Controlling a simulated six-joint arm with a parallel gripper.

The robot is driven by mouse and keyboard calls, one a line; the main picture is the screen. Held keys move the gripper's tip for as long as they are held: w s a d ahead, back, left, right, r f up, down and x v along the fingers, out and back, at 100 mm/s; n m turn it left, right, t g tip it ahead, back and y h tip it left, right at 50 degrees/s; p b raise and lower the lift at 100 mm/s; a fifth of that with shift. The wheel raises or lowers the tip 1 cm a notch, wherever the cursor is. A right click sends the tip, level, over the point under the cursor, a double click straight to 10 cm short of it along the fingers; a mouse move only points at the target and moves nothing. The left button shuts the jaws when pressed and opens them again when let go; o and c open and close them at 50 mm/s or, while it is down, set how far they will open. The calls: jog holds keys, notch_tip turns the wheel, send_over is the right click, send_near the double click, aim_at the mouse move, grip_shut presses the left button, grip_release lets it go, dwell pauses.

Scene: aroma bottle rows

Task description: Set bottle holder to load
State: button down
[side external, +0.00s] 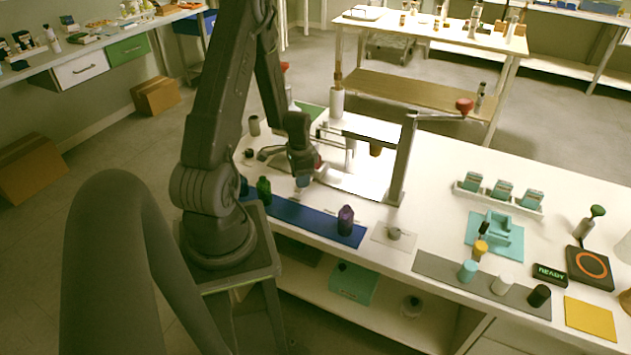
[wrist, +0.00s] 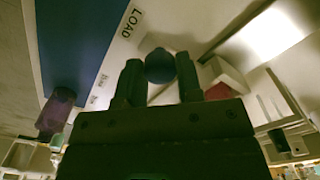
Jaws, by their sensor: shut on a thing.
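My gripper (side external: 302,172) is low over the white bench, beside the blue mat. In the wrist view its two fingers (wrist: 159,85) are shut on a dark blue round knob (wrist: 160,66). The knob also shows as a small blue patch under the gripper in the side view (side external: 303,182). The word LOAD (wrist: 125,22) is printed on a white strip beside the blue mat, to the upper left of the knob. Smaller marks lie further along the strip, too blurred to read. The rest of the bottle holder is hidden or cannot be made out.
A green bottle (side external: 264,190) and a purple bottle (side external: 346,221) stand on the blue mat (side external: 300,215). A grey strip with several jars (side external: 435,268) lies to the right.

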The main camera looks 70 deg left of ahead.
jog(key=c, duration=0.8)
grip_release()
notch_tip(320, 180, up, 14)
jog(key=shift+f, duration=0.1)
dwell(0.3)
jog(key=w+d+r+t+y, duration=0.1)
jog(key=w+d+r, duration=0.1)
jog(key=d+r, duration=0.4)
jog(key=w+d+r+t, duration=0.1)
jog(key=w+d+r, duration=0.25)
jog(key=d, duration=0.35)
jog(key=s+d+r+t, duration=0.1)
jog(key=s+d+r, duration=0.1)
jog(key=d, duration=0.3)
jog(key=s+d+r+t, duration=0.1)
jog(key=s+d+r, duration=0.2)
jog(key=d, duration=0.3)
jog(key=s+d+r+t+h, duration=0.1)
jog(key=s+d+r, duration=0.2)
jog(key=d, duration=0.3)
jog(key=shift+d+t, duration=0.15)
jog(key=shift+t, duration=0.15)
